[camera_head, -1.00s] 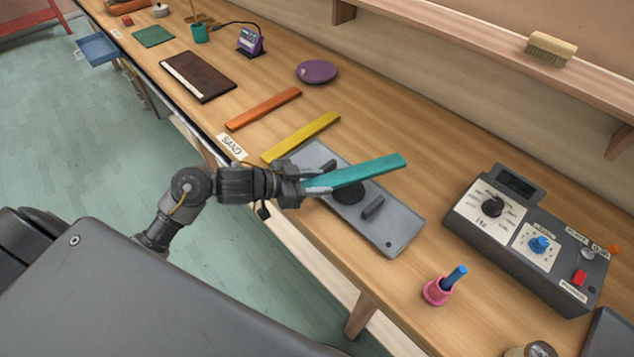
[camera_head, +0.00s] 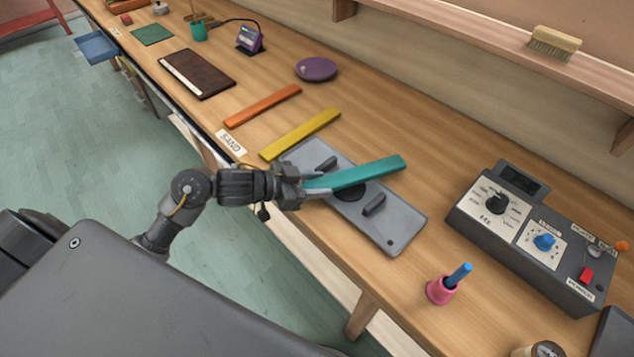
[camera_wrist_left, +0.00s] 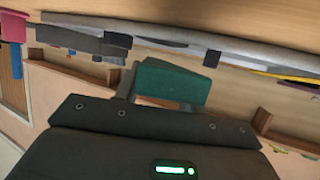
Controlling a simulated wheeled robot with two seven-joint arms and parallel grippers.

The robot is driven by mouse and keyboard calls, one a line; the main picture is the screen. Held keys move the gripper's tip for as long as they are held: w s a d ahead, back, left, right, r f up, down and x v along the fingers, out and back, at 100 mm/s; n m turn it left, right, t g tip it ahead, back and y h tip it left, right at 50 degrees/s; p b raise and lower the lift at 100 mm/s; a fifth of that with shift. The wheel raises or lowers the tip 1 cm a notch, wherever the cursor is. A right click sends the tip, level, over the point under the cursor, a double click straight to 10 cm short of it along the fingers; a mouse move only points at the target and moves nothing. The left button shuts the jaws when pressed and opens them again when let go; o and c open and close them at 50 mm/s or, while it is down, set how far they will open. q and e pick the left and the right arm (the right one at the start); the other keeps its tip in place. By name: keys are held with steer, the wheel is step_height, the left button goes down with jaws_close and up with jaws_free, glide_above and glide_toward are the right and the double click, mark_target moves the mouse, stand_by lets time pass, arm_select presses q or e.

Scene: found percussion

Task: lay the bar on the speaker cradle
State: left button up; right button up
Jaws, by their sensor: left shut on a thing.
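A teal bar (camera_head: 362,173) is held at its left end by my left gripper (camera_head: 312,186), which is shut on it. It also shows in the left wrist view (camera_wrist_left: 172,82), end-on between the fingers. The bar lies across the middle of the grey speaker cradle (camera_head: 400,226), over a round black speaker (camera_head: 346,193) and between two dark raised supports: one (camera_head: 374,205) in front and one (camera_head: 326,165) behind. I cannot tell whether the bar touches the cradle. My right gripper is not in view.
A yellow bar (camera_head: 302,134) and an orange bar (camera_head: 262,106) lie left of the cradle. A control box (camera_head: 535,240) stands to the right. A pink holder (camera_head: 439,291) with a blue stick is near the front edge. A shelf with a brush (camera_head: 554,43) runs behind.

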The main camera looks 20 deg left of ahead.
arm_select(q)
steer(key=shift+f+b, duration=0.4)
steer(key=shift+f, duration=0.3)
steer(key=o, duration=1.2)
steer(key=shift+c, duration=0.2)
steer(key=v, duration=1.1)
steer(key=shift+b, duration=0.35)
steer(key=shift+w+d, duration=0.1)
